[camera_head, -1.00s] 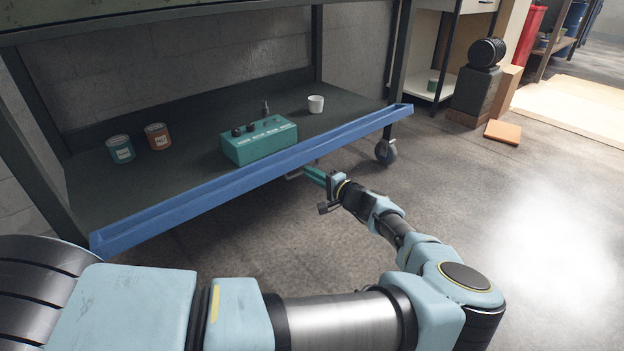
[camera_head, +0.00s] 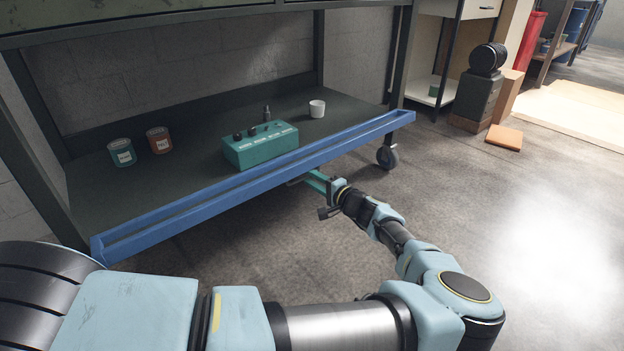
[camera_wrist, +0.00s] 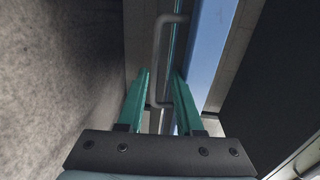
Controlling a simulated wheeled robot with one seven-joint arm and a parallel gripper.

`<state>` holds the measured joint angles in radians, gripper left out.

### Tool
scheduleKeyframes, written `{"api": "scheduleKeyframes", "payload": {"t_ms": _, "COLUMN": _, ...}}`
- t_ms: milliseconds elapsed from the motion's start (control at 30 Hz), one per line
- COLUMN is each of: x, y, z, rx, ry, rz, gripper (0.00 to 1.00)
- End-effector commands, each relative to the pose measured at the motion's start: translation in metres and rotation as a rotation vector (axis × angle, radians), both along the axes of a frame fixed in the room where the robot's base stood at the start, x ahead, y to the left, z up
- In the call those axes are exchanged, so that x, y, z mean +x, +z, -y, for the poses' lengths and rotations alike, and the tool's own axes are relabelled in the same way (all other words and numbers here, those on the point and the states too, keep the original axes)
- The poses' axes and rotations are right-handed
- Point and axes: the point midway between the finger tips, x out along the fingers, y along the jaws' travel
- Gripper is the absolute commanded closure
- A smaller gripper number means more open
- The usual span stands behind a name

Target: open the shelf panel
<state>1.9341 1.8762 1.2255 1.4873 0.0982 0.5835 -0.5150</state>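The shelf panel (camera_head: 255,190) is a long blue strip along the front edge of the dark lower shelf. In the wrist view the blue panel (camera_wrist: 208,45) runs along the right, with a grey bar handle (camera_wrist: 158,45) beside it. My gripper (camera_head: 311,180) is at the panel's underside, right of its middle. In the wrist view my gripper (camera_wrist: 159,75) has its two teal fingers apart, with the near end of the handle showing between them. I cannot tell whether either finger touches the handle.
On the shelf (camera_head: 195,150) stand a teal can (camera_head: 122,153), a red-brown can (camera_head: 159,141), a teal control box (camera_head: 262,146) and a white cup (camera_head: 317,109). A caster (camera_head: 387,158) stands right of my gripper. The floor (camera_head: 500,235) to the right is clear.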

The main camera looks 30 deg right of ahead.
Motion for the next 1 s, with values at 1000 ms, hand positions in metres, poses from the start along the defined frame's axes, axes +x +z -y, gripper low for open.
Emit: {"api": "scheduleKeyframes", "payload": {"t_ms": 1000, "x": -0.054, "y": 0.01, "z": 0.014, "rx": -0.001, "ry": -0.009, "rz": -0.001, "gripper": 0.58}}
